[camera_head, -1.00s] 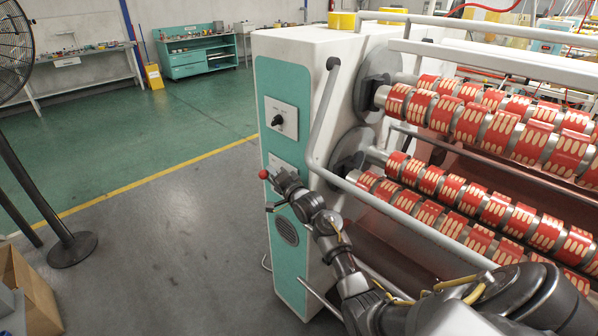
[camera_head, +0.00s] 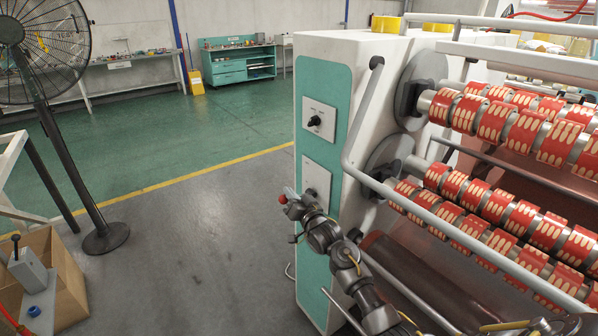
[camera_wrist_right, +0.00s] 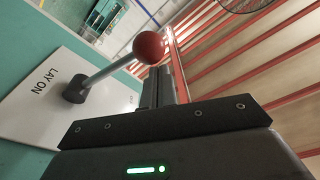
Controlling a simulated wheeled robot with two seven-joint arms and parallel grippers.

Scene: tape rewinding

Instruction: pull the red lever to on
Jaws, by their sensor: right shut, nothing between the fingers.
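The red lever's ball (camera_head: 283,199) sticks out from the lower white plate (camera_head: 316,178) on the machine's teal side panel. In the right wrist view the red ball (camera_wrist_right: 149,46) tops a grey rod (camera_wrist_right: 112,74) that runs to a dark pivot on a white plate (camera_wrist_right: 45,100) marked "LAY ON". My right gripper (camera_head: 291,209) is at the lever. In the wrist view its fingers (camera_wrist_right: 158,86) are together, right beside and below the ball, with nothing between them. I cannot tell whether they touch the ball or rod. My left gripper is not in view.
A black knob (camera_head: 314,121) sits on the plate above. A bent grey rail (camera_head: 352,125) runs close to my right arm, with red-and-cream rollers (camera_head: 500,120) beyond. A fan (camera_head: 45,60) and an open cardboard box (camera_head: 65,265) stand at left. The floor between is clear.

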